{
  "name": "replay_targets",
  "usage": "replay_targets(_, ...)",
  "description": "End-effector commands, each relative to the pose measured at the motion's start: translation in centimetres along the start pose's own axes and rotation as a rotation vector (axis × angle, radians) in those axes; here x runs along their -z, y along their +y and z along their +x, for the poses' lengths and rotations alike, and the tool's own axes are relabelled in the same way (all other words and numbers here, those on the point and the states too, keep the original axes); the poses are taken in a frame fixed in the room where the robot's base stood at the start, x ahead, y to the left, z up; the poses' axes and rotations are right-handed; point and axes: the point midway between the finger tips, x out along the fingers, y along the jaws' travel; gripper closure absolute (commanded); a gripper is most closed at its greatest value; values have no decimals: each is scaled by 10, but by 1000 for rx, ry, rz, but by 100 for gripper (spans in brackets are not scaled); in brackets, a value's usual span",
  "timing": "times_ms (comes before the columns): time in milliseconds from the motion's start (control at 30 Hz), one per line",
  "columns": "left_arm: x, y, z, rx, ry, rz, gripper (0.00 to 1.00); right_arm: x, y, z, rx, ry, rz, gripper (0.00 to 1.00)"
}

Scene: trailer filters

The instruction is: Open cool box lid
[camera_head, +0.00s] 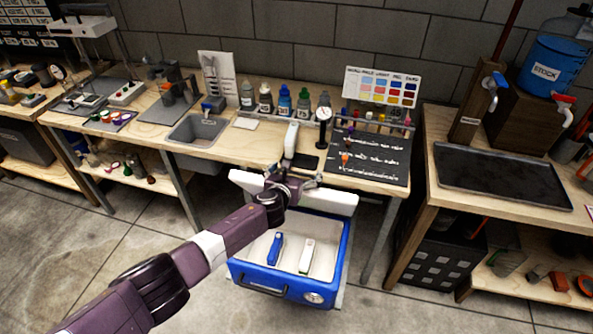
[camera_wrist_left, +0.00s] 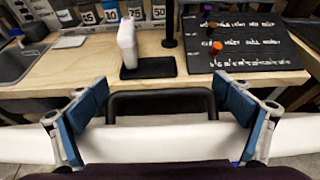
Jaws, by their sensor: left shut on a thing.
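The cool box (camera_head: 240,273) is a blue box with a pale interior, on the floor in front of the workbench. Its white lid (camera_head: 335,201) is raised at the back edge, so the inside shows. A blue item (camera_head: 275,249) and a white item (camera_head: 306,256) lie inside. My left gripper (camera_head: 291,187) is at the middle of the raised lid and hides part of it. In the left wrist view, its blue finger pads are on either side of the black lid handle (camera_wrist_left: 160,96), shut on it, with the white lid (camera_wrist_left: 160,140) below. My right gripper is out of view.
The workbench (camera_head: 245,150) stands right behind the lid, with a sink (camera_head: 197,130), bottles, a white upright device (camera_head: 291,138) and a black mat (camera_head: 368,158). A second bench with a black tray (camera_head: 500,175) stands at right. Floor at left is clear.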

Motion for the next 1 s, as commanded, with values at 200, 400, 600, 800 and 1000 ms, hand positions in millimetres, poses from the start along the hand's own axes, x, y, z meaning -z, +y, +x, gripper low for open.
replay_targets(200,-5,-2,0,3,-7,-2,0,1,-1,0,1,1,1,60)
replay_targets(400,-3,-1,0,1,-3,-1,0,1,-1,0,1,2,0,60)
replay_targets(600,-2,0,-2,0,-4,0,0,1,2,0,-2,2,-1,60)
replay_targets(800,-2,1,-14,0,-6,1,0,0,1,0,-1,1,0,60)
replay_targets(1000,-1,0,-33,2,-3,1,0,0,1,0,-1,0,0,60)
